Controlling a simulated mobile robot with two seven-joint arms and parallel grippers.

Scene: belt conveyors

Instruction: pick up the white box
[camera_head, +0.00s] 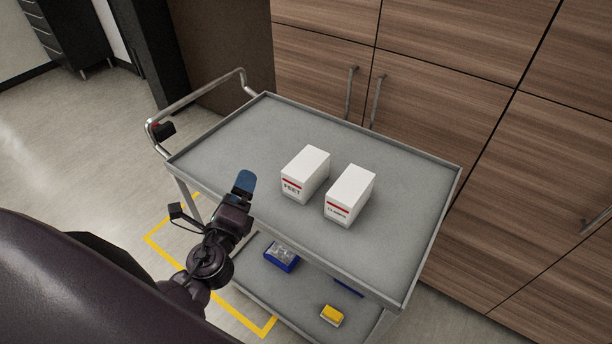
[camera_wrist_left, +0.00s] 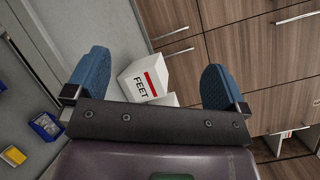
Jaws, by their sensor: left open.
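Two white boxes stand side by side on the grey top tray of a cart (camera_head: 240,140) in the head view. The left box (camera_head: 306,172) has a red stripe and reads "FEET". The right box (camera_head: 350,194) also has a red stripe, with smaller lettering. My left gripper (camera_head: 244,184) is left of the FEET box, apart from it. In the left wrist view, its blue fingers (camera_wrist_left: 152,82) are spread wide and empty, with the FEET box (camera_wrist_left: 146,78) showing beyond them. Part of another white surface lies below that box, mostly hidden by the gripper body. My right gripper is not in view.
The cart's lower shelf holds a blue bin (camera_head: 281,257) and a yellow item (camera_head: 332,315). A raised rim edges the top tray, and a metal handle (camera_head: 200,98) stands at its left end. Wooden cabinets (camera_head: 450,90) stand close behind. The tray's left part is clear.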

